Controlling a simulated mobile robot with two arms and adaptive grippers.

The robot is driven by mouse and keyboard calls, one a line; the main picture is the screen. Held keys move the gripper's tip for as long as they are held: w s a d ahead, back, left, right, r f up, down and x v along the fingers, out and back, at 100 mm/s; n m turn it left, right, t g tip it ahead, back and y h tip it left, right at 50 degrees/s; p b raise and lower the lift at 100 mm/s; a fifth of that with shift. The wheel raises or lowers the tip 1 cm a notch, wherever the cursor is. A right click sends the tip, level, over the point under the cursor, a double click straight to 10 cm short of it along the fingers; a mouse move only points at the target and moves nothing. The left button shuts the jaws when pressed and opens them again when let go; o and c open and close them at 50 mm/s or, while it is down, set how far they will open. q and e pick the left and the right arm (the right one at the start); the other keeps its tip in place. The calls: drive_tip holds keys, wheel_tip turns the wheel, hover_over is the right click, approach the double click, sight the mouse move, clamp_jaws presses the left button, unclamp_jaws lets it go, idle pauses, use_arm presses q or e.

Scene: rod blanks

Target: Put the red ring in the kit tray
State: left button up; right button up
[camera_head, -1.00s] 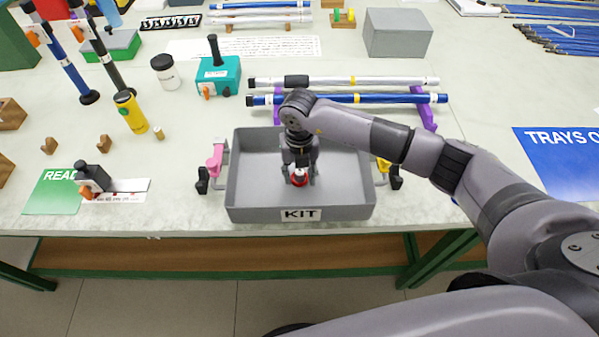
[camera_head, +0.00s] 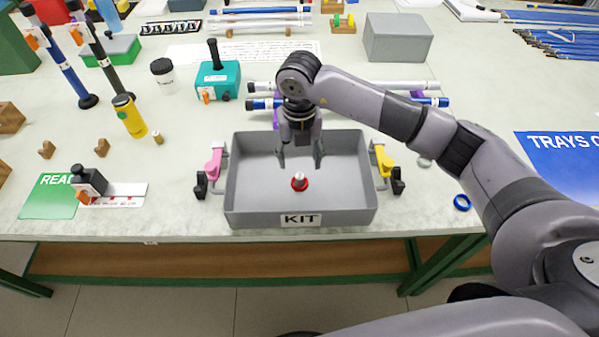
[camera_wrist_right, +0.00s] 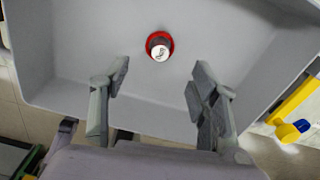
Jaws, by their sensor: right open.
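The red ring (camera_head: 300,182) lies on the floor of the grey kit tray (camera_head: 255,203), near the middle. A short silver and white piece (camera_head: 300,176) stands up in its centre. The ring also shows in the right wrist view (camera_wrist_right: 159,43), around that piece. My right gripper (camera_head: 301,163) is open and empty above the tray, apart from the ring. Its two fingers are spread wide in the right wrist view (camera_wrist_right: 158,85). My left gripper is not in view.
Pink (camera_head: 214,162) and yellow (camera_head: 383,160) clamps sit at the tray's sides. A blue ring (camera_head: 462,202) lies to the right. Behind the tray, tubes rest on purple supports. A teal block (camera_head: 217,82) and yellow cylinder (camera_head: 129,115) stand to the left.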

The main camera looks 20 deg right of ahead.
drive_tip(key=shift+r, duration=1.95)
